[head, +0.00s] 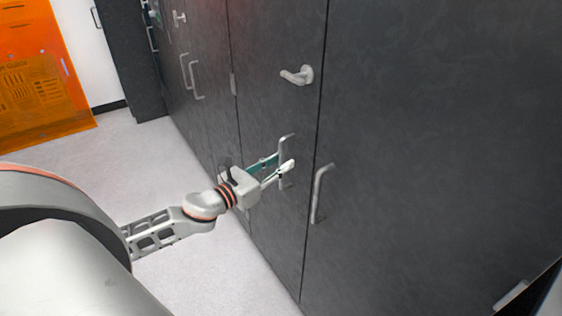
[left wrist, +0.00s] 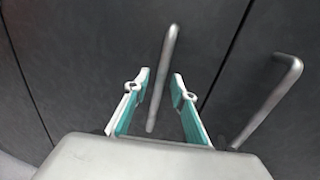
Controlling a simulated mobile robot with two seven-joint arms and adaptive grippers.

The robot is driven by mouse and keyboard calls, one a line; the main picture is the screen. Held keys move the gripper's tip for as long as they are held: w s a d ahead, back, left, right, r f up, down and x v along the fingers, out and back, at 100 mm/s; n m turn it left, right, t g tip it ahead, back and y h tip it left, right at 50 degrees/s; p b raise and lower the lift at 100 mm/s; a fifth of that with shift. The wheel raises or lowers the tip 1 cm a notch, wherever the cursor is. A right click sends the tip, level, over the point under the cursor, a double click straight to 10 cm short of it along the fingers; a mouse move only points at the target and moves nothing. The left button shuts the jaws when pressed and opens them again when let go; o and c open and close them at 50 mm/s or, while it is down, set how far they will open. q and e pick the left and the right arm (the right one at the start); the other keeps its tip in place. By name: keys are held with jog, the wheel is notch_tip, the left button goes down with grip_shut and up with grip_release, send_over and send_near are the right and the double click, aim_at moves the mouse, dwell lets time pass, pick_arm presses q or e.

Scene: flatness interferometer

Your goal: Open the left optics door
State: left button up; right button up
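My left gripper (head: 280,164) is open at a grey bar handle (head: 286,139) on a dark cabinet door (head: 275,110), which looks shut. In the left wrist view, the fingers of my left gripper (left wrist: 162,83) stand on either side of this handle (left wrist: 161,85), with a visible gap to each. I cannot tell how deep the bar sits between the fingers. A second bar handle (head: 319,192) is on the neighbouring dark door (head: 430,130) to the right; it also shows in the left wrist view (left wrist: 270,98). My right gripper is not in view.
A lever handle (head: 298,75) sticks out above the bar handles. More handles (head: 191,77) are on the cabinet farther left. An orange translucent panel (head: 40,80) stands at the far left. The pale floor (head: 120,165) in front of the cabinets is clear.

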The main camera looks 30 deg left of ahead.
pick_arm(q)
jog(key=shift+w+d, duration=0.1)
jog(key=shift+w, duration=0.3)
grip_shut()
